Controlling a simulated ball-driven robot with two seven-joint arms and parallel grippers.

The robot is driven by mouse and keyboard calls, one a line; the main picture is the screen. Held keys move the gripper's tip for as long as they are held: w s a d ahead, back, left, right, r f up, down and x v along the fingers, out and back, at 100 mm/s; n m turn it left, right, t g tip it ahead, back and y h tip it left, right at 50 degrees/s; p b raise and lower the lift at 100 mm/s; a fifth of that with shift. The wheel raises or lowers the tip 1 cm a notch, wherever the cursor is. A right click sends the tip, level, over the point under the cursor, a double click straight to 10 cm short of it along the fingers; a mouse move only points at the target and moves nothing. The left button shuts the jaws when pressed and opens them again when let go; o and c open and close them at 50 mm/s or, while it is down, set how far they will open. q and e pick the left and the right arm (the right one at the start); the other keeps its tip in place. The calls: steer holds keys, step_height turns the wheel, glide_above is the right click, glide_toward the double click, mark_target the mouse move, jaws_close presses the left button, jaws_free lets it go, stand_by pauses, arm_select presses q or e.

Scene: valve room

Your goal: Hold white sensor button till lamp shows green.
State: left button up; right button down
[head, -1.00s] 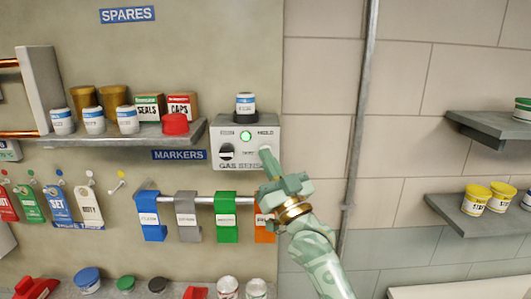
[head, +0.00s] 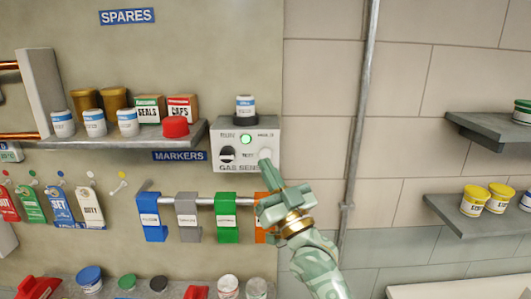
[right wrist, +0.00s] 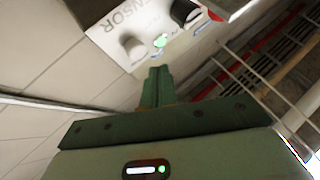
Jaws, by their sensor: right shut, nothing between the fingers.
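The grey gas sensor box (head: 272,128) is on the wall, with a lit green lamp (head: 246,139), a black knob (head: 227,153) and a white button (head: 265,154). The right wrist view also shows the white button (right wrist: 134,48), the green lamp (right wrist: 160,41) and the black knob (right wrist: 184,11). My right gripper (head: 266,163) is shut and empty, its tips just below the button. In the right wrist view the fingertips (right wrist: 158,70) look apart from the button. My left gripper is not in view.
A white jar (head: 245,105) stands on the box. A rail below carries blue, grey, green and orange marker tags (head: 187,217), the orange one partly behind my right gripper. A shelf (head: 140,137) with jars is left. A vertical pipe (head: 360,110) runs right of the box.

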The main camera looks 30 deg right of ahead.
steer(key=shift+s+a+p, duration=0.25)
steer(key=shift+s+a, duration=0.2)
steer(key=shift+s, duration=0.3)
steer(key=shift+s+a+p, duration=0.2)
steer(key=shift+s+a, duration=0.25)
steer(key=shift+s, duration=0.3)
